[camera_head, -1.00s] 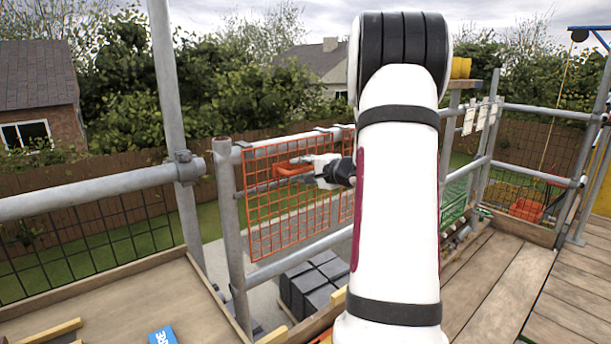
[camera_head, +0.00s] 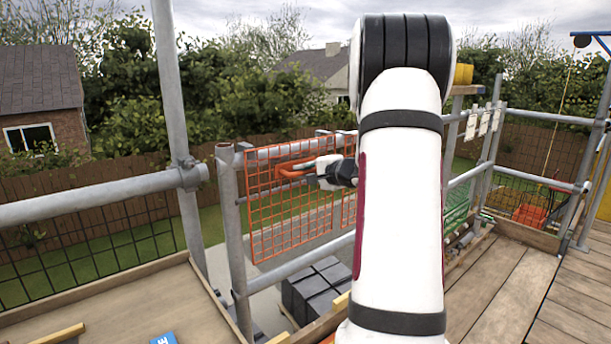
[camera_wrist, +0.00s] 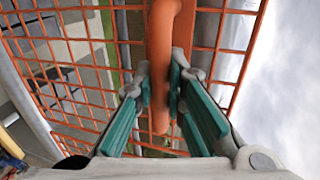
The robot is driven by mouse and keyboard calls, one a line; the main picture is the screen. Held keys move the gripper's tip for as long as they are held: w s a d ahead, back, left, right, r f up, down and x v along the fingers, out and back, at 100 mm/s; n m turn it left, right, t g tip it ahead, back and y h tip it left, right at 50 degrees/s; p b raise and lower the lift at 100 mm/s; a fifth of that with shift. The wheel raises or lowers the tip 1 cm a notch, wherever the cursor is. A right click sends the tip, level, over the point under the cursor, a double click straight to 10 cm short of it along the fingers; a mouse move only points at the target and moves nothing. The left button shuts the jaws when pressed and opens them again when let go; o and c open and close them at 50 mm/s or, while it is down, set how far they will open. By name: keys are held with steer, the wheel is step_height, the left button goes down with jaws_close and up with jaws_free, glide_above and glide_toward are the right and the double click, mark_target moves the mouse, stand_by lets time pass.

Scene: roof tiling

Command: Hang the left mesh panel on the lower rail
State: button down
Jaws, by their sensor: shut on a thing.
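The orange mesh panel (camera_head: 285,215) stands upright in front of the upper grey rail (camera_head: 290,150), its lower edge close to the lower grey rail (camera_head: 300,258). I cannot tell whether it touches either rail. My gripper (camera_head: 312,170) is at the panel's upper part, shut on its orange handle (camera_head: 291,172). In the wrist view, my gripper (camera_wrist: 162,92) has its teal-sided fingers on both sides of the handle (camera_wrist: 163,35), with the mesh (camera_wrist: 75,50) behind. A second orange mesh piece (camera_head: 348,208) shows to the right, partly hidden by my arm.
A grey post (camera_head: 236,240) stands just left of the panel, with another post and long rail (camera_head: 90,200) beyond. Dark stacked blocks (camera_head: 316,290) lie below. Wooden deck boards (camera_head: 500,275) are clear at right.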

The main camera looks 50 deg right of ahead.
steer(key=shift+r+p, duration=0.5)
steer(key=shift+r, duration=1.35)
steer(key=f+b+v, duration=0.2)
steer(key=b+v, duration=0.1)
steer(key=v, duration=0.6)
steer(key=shift+s, duration=0.6)
steer(key=shift+s+f, duration=0.1)
steer(key=shift+f, duration=0.05)
